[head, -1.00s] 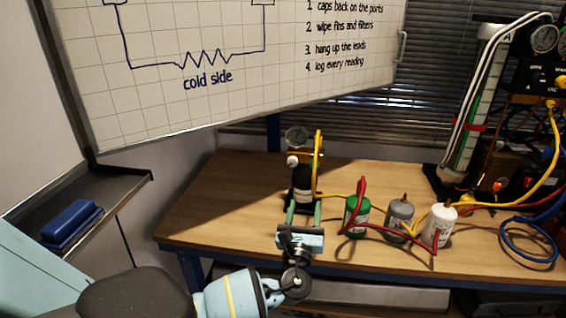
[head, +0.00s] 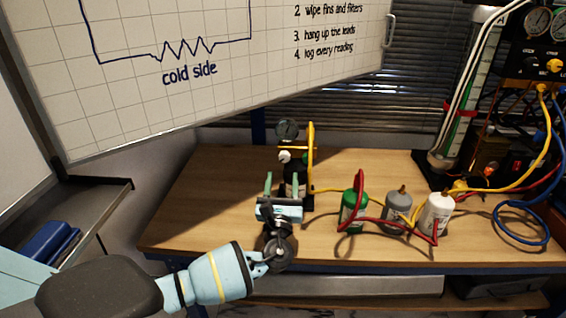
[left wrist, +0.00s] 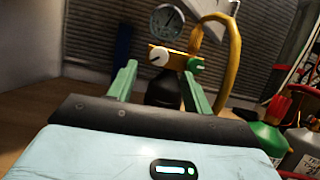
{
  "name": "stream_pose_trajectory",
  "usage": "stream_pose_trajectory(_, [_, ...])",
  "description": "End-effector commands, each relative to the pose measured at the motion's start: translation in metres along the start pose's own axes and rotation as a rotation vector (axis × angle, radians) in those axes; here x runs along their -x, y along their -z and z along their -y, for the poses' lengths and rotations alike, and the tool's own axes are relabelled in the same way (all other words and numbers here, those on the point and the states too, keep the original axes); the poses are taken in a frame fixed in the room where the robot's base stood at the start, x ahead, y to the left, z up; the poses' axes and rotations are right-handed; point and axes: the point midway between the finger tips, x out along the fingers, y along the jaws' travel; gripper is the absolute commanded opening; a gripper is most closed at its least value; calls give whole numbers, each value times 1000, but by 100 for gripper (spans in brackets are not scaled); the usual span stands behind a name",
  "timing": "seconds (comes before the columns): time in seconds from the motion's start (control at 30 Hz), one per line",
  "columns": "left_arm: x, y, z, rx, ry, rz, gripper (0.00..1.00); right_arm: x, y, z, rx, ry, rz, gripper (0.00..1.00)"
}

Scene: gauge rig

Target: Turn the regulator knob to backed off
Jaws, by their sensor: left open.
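The regulator is a brass body (left wrist: 178,62) with a round gauge (left wrist: 167,22) above it, on top of a dark bottle (left wrist: 163,90). Its white knob (left wrist: 160,57) faces me; it also shows in the head view (head: 284,156). I cannot read the knob's setting for certain. A small green knob (left wrist: 194,64) sits at the right end of the body. My left gripper (head: 282,175) is open and empty, its two green fingers pointing at the regulator. In the left wrist view the white knob appears between and just above the fingertips (left wrist: 160,70), apart from them. My right gripper is not in view.
A yellow hose (head: 311,150) loops beside the regulator's right. Green (head: 353,212), grey (head: 398,207) and white (head: 437,213) canisters with red hoses stand right on the wooden bench (head: 205,205). A whiteboard (head: 200,100) hangs behind. The bench's left part is clear.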

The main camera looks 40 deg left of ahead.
Motion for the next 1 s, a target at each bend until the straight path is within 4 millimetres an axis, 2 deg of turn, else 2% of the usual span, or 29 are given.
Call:
stream_pose_trajectory(0.1, [-21, -2, 0, 0, -2, 4, 50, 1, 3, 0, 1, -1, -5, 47])
stream_pose_trajectory(0.33, [-50, -1, 0, 0, -1, 2, 50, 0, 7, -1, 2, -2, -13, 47])
stream_pose_trajectory(0.5, [-60, 0, 0, 0, -1, 0, 50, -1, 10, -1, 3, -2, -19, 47])
stream_pose_trajectory(0.77, [-61, 0, 0, 0, -1, -1, 50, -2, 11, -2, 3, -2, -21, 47])
stream_pose_trajectory(1.0, [-61, 0, 0, 0, -1, 0, 21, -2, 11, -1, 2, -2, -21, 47])
